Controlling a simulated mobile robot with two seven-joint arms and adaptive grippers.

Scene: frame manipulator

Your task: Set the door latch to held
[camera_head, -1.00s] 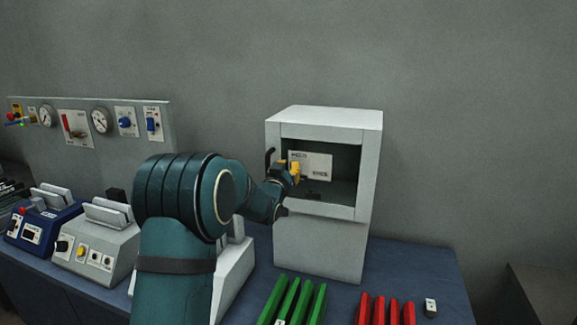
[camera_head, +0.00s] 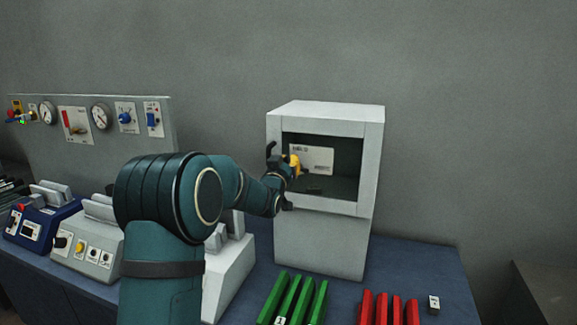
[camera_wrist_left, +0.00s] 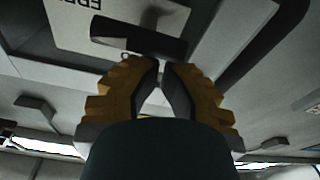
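A white box-shaped cabinet (camera_head: 322,240) stands on the bench, with a framed front opening and a white label (camera_head: 316,159) inside it. A dark upright handle (camera_head: 270,152) shows at its left front edge. My left gripper (camera_head: 296,165) is at the left side of the opening, its yellow fingers in front of the label. In the left wrist view my left gripper (camera_wrist_left: 162,66) has its fingertips together, just below a dark bar (camera_wrist_left: 139,37) near the label. I cannot tell if the bar is the latch, or if the tips touch it. My right gripper is not in view.
A panel with gauges and switches (camera_head: 88,145) stands at the left, behind a blue device (camera_head: 40,225) and a grey device (camera_head: 90,250). Green strips (camera_head: 293,300) and red strips (camera_head: 388,308) lie in front of the cabinet. The bench right of the cabinet is mostly clear.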

